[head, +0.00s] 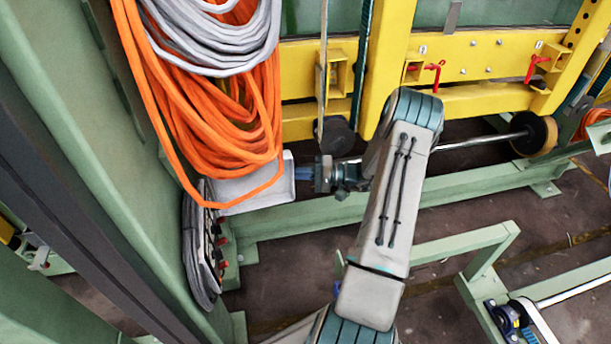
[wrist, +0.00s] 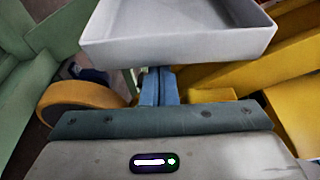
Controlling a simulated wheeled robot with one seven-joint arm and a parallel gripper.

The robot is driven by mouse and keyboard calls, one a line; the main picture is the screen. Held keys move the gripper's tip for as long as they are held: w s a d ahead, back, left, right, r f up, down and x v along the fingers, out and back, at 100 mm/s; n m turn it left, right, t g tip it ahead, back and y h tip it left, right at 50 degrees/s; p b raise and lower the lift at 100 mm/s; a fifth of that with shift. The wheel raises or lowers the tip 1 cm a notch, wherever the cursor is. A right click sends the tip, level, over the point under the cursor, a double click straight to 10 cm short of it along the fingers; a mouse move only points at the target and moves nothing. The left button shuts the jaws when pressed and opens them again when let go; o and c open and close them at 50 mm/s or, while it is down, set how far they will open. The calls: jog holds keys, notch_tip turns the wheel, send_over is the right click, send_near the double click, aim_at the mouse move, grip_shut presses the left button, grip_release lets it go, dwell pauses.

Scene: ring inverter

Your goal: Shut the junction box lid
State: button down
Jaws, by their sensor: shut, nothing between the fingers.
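The junction box lid (head: 262,186) is a pale grey, shallow tray-like cover. In the head view it stands out to the right from the green column, partly hidden behind hanging orange cable. My gripper (head: 301,173) is at the lid's right edge, its blue fingers shut and empty. In the wrist view the lid (wrist: 180,48) fills the top, its rim and hollow inside showing. The shut fingers (wrist: 158,78) sit just under its near wall; I cannot tell if they touch. The box body is mostly hidden; a dark panel with red parts (head: 216,245) shows below the lid.
Orange cable (head: 215,110) and grey cable (head: 225,40) hang in front of the green column (head: 95,120). Yellow frame beams (head: 475,60) stand behind my arm.

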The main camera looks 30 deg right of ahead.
jog(key=shift+s, duration=0.1)
dwell(0.3)
jog(key=s+a+m+t+h+p, duration=0.1)
jog(key=s+a+m+t+h, duration=0.1)
jog(key=s, duration=0.7)
jog(key=shift+s+a+m+t+h+p, duration=0.25)
jog(key=shift+m+t+h+p, duration=0.25)
jog(key=shift+t, duration=0.5)
